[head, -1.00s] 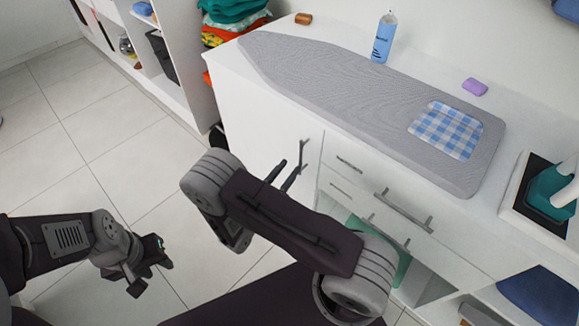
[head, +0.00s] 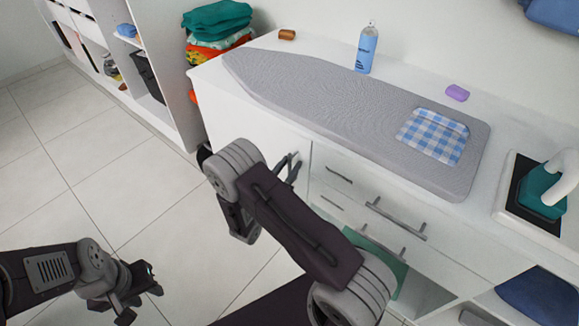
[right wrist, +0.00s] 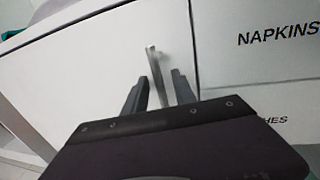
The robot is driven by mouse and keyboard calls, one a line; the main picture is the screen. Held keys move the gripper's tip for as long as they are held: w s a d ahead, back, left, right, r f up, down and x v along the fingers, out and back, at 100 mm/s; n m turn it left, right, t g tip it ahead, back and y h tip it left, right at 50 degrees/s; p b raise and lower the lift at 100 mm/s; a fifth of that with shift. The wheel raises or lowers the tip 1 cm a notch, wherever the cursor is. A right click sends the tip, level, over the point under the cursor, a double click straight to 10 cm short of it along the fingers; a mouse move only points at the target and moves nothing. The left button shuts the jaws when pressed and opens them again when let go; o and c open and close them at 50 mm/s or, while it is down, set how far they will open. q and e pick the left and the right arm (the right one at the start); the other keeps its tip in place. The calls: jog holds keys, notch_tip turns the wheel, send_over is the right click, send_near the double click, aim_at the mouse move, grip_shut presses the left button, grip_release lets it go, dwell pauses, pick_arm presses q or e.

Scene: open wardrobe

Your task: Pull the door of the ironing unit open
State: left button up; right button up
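The white door (head: 245,120) of the ironing unit is at the left of its front, under the grey ironing board, and looks closed. Its upright metal handle (head: 294,172) is near the door's right edge. In the right wrist view the handle (right wrist: 156,72) stands between the two dark fingers of my right gripper (right wrist: 159,92). Those fingers are apart, with gaps beside the handle. In the head view my right gripper (head: 284,166) is at the handle, partly hidden by my own arm. My left gripper (head: 138,290) is low at the left, over the floor, away from the unit.
Drawers (head: 365,205) with bar handles lie right of the door; one label reads NAPKINS. On top are a blue spray bottle (head: 366,48), a checked cloth (head: 433,135) and a teal iron (head: 543,192). Open floor (head: 150,200) lies left of the unit.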

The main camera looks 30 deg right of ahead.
grip_shut()
dwell(1.3)
